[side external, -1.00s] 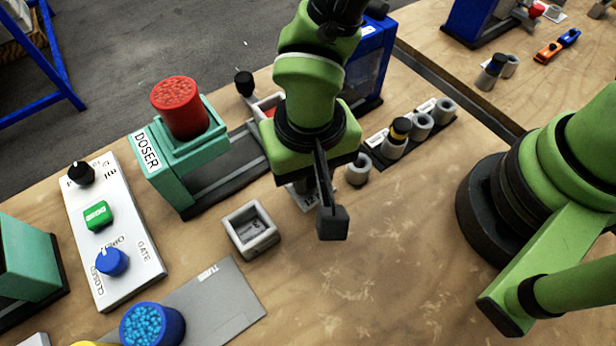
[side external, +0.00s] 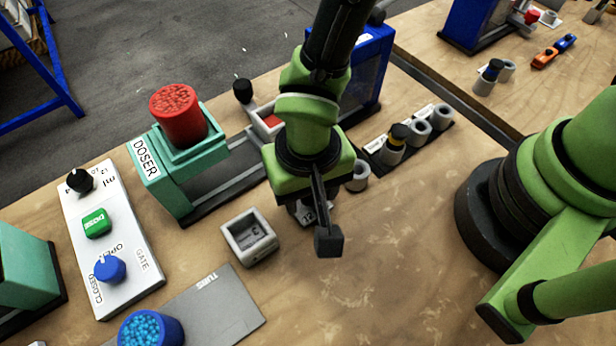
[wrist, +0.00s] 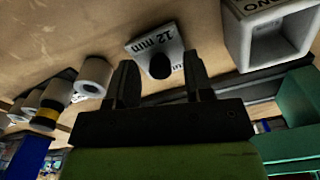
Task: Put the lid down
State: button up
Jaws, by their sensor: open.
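My gripper (side external: 320,222) is open, low over the table to the right of the square grey box; one finger shows clearly in the side view. In the wrist view my open gripper (wrist: 160,75) has a finger on either side of a white piece marked "12 min" (wrist: 153,43), which carries a dark round knob (wrist: 160,66). This piece looks like the lid, but I cannot be sure. The knob appears between the fingertips, and no contact is visible. In the side view my gripper mostly hides the marked piece (side external: 307,213).
The open square box (side external: 250,238) stands to the left, by the green doser (side external: 180,165). A small grey cup (side external: 358,176) stands just right of my gripper, with a dark rack (side external: 410,146) of several cups behind it. The table in front is clear.

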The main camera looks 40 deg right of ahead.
notch_tip(320, 180, up, 12)
jog(key=w+d+r+t+y, duration=0.2)
jog(key=d+r, duration=0.8)
jog(key=r, duration=0.1)
jog(key=s+d+r+m+t, duration=0.1)
jog(key=s+d+r+t, duration=0.4)
jog(key=s+d, duration=0.3)
jog(key=shift+d+r, duration=0.5)
jog(key=shift+d, duration=0.55)
